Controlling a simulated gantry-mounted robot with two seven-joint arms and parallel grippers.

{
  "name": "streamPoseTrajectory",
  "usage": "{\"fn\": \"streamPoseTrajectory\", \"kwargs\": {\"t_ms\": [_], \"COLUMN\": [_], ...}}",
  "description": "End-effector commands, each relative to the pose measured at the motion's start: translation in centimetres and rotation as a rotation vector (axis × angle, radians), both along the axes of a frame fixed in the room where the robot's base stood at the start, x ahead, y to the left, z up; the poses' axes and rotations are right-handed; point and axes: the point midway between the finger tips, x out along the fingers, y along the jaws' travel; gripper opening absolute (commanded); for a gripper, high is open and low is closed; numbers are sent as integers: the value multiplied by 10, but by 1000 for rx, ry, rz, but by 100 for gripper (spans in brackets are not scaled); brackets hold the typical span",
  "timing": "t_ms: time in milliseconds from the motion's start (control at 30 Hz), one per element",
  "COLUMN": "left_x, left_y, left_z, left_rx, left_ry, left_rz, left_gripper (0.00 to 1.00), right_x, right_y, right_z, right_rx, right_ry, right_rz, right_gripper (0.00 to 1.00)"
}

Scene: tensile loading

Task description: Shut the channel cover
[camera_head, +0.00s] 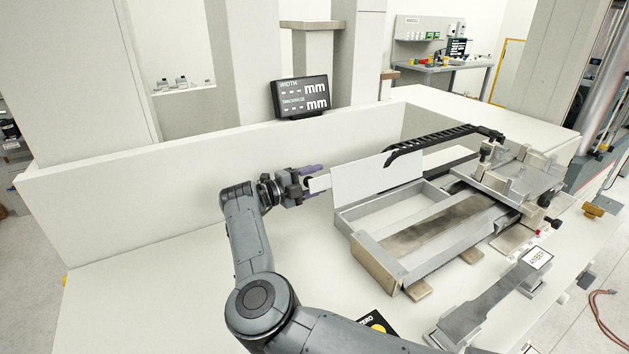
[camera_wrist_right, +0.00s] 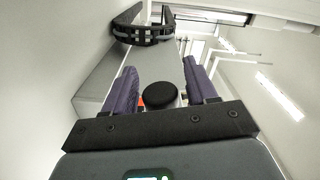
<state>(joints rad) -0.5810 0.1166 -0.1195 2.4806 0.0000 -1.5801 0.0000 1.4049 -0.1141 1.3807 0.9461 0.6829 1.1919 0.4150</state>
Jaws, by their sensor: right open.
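The channel cover (camera_head: 372,182) is a pale flat panel that stands raised, tilted up along the back side of an open metal channel frame (camera_head: 408,240). The channel below it is uncovered. My right gripper (camera_head: 316,181), with purple fingers, is at the left end of the cover. In the right wrist view the fingers of the right gripper (camera_wrist_right: 164,78) are apart. A round black part (camera_wrist_right: 161,95) shows between them; I cannot tell what it is. A grey panel lies beyond the fingers there. I cannot tell whether the fingers touch the cover. My left gripper is not in view.
A black cable chain (camera_head: 440,138) arches behind the cover to a metal fixture (camera_head: 513,180) at the right. A low white wall (camera_head: 230,145) and a display (camera_head: 301,97) stand behind. A metal specimen holder (camera_head: 490,300) lies at the front right. The table left of my arm is clear.

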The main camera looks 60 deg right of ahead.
Motion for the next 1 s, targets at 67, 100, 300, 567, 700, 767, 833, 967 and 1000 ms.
{"fn": "streamPoseTrajectory", "kwargs": {"t_ms": [67,100,300,567,700,767,833,967,1000], "left_x": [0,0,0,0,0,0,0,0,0], "left_y": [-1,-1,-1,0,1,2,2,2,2], "left_z": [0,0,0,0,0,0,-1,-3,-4], "left_rx": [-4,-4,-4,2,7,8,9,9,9], "left_ry": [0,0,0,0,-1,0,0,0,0], "left_rz": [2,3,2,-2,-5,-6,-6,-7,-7], "left_gripper": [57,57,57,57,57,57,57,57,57], "right_x": [0,0,0,0,0,0,0,-3,-5], "right_y": [0,0,0,0,0,0,0,-3,-4], "right_z": [0,0,0,0,0,0,-1,0,1], "right_rx": [0,0,0,0,0,0,-1,-13,-20], "right_ry": [0,0,0,0,0,0,-4,-24,-35], "right_rz": [0,0,-1,0,1,1,1,0,-1], "right_gripper": [57,57,39,0,0,0,0,0,0]}}
